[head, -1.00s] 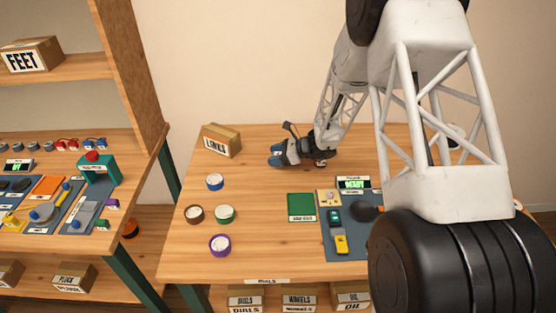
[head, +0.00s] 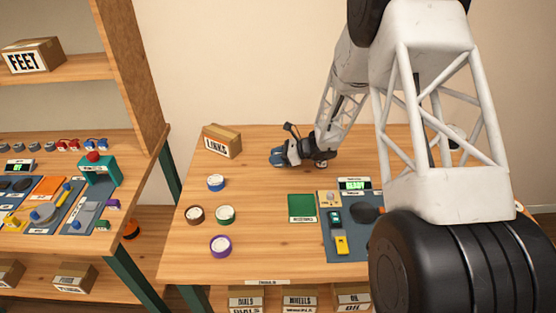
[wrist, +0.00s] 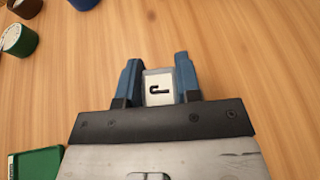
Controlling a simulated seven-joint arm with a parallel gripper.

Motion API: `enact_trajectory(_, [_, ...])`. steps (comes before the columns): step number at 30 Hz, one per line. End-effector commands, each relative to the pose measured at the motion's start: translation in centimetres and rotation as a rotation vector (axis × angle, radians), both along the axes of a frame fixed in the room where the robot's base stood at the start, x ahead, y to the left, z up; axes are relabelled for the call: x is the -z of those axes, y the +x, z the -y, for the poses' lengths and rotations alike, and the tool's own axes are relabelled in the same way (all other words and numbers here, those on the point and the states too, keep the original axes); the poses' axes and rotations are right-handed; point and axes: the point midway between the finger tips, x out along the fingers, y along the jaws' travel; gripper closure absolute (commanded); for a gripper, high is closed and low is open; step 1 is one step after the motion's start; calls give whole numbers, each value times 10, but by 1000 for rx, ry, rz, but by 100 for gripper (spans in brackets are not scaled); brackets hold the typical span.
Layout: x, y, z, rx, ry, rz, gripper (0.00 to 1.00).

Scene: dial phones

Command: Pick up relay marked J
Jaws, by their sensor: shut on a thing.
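The relay marked J (wrist: 158,88) is a small pale block with a black "J" on its top face. In the wrist view it sits between the two blue fingers of my gripper (wrist: 157,80), which are shut on it from both sides. In the head view my gripper (head: 275,158) is at the back middle of the right table, low near the wood. The relay is hidden there behind the gripper, and I cannot tell whether it touches the table.
A LINKS box (head: 222,141) stands left of my gripper. Several round reels, such as a blue one (head: 215,182) and a purple one (head: 221,246), lie front left. A green mat (head: 302,207) and a blue-grey board (head: 343,250) lie in front. Wood around the gripper is clear.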

Motion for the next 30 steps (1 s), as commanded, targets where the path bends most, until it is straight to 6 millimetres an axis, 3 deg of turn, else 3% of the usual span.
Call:
enact_trajectory(11, [-10, 0, 0, 0, 1, 0, 94])
enact_trajectory(18, [-37, 1, 0, -1, 3, 3, 94])
enact_trajectory(30, [-42, -63, 14, 0, 3, 0, 94])
